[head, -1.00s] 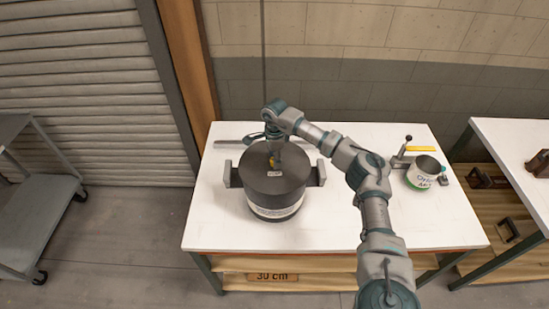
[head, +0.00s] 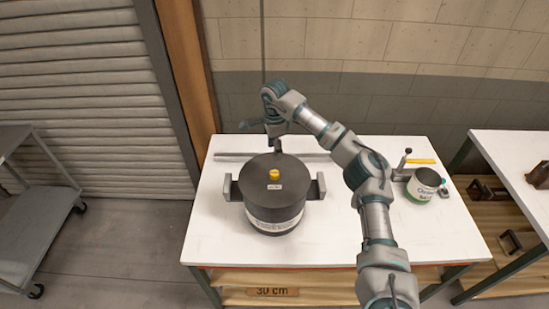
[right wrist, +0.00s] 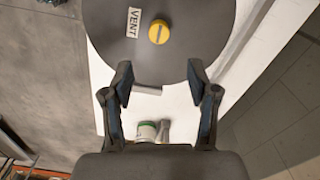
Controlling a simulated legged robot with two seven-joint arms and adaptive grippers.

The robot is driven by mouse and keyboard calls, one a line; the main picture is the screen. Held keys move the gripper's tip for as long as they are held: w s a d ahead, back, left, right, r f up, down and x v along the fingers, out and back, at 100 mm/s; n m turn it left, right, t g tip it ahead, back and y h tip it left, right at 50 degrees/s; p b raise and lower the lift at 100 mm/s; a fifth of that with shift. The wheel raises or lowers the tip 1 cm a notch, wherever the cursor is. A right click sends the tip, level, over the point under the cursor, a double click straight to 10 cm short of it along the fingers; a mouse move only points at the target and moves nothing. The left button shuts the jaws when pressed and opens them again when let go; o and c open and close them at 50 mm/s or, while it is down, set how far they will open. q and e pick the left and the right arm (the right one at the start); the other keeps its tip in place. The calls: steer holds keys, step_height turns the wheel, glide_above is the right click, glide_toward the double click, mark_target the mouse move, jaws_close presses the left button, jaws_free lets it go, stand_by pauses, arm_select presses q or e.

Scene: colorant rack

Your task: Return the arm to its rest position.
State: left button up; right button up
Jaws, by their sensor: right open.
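My right arm reaches over the table from the lower right. Its gripper (head: 274,147) is behind the far rim of a dark grey pot (head: 272,201), raised and pointing down. In the right wrist view the gripper (right wrist: 160,82) is open, with nothing between its fingers. The pot's lid (right wrist: 190,58) lies beyond the fingertips, with a yellow knob (right wrist: 158,32) and a VENT label (right wrist: 133,22). The knob (head: 274,175) shows uncovered in the head view. My left gripper is not in view.
The white table (head: 330,235) is mostly clear in front. A labelled can (head: 422,186) and a lever device with a yellow bar (head: 420,161) stand at its right. A grey cart (head: 35,210) is at left; a second table (head: 510,150) stands at right.

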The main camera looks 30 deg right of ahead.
steer(key=shift+r, duration=0.3)
